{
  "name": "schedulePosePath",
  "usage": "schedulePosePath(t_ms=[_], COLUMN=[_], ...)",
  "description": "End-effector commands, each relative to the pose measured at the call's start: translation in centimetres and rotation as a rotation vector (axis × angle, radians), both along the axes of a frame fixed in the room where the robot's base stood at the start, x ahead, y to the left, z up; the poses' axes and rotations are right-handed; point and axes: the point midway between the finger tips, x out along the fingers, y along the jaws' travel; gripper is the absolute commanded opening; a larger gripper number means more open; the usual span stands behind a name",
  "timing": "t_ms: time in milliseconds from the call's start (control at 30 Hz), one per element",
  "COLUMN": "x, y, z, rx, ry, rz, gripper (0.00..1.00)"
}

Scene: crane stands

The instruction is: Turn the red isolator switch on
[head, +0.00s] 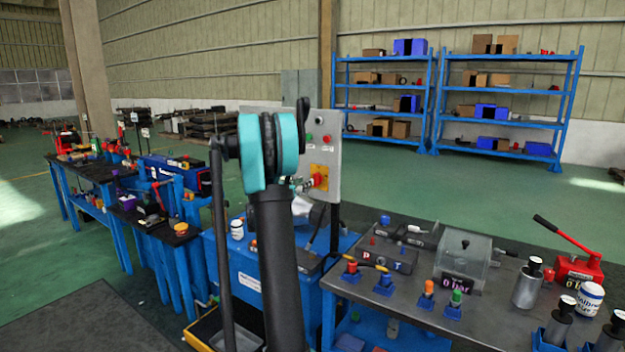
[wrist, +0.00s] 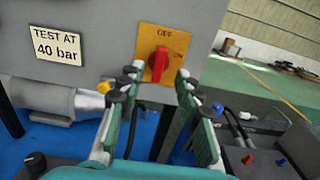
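The red isolator switch (wrist: 158,63) is a red knob on a yellow plate (wrist: 178,42), with OFF printed above it and other lettering to its right. In the wrist view the knob's grip stands upright, towards OFF. In the head view the red knob (head: 318,180) shows on the grey control box (head: 328,140), right of my arm. My gripper (wrist: 157,78) is open. Its two green fingers with dark pads stand on either side of the knob, below and in front of it in the picture. I cannot tell whether they touch it. My arm hides part of the box in the head view.
A label reading TEST AT 40 bar (wrist: 57,43) is on the box. A grey workbench (head: 400,285) with fittings and a red hand pump (head: 578,268) stands at the right. Blue benches (head: 150,215) stand at the left. Green floor (head: 390,185) lies open behind.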

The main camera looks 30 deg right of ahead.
Motion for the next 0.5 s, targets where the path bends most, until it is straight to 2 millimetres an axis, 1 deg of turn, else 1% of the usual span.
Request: schedulePosePath(t_ms=[33,100,300,500], x=[0.3,0.9,2.1,2.7], y=[-1.1,-2.3,-5.2,-6.5], z=[0.0,0.0,0.0,0.0], rx=[0.000,0.000,0.000,0.000], ry=[0.000,0.000,-0.001,-0.001], rz=[-0.002,-0.002,-0.002,0.001], gripper=[0.34,0.34,0.34,0.34])
